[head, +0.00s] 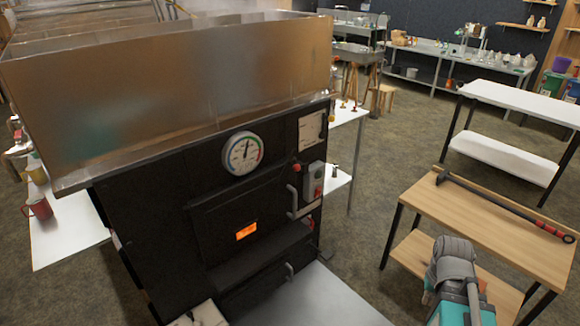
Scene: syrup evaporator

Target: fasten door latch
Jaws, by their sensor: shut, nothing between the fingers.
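The black firebox door (225,215) is in the front of the evaporator in the head view, with a small glowing orange window (246,231). It looks closed or nearly so; any narrow gap is too small to tell. A bent light-metal handle (292,201), which looks like the latch, is at the door's right edge. Whether it is engaged cannot be told. My gripper itself is not in view.
A large metal pan (175,85) sits on the evaporator. A round gauge (243,153) and a grey switch box (314,180) are near the door. A wooden table (470,212) holds a long black-and-red tool.

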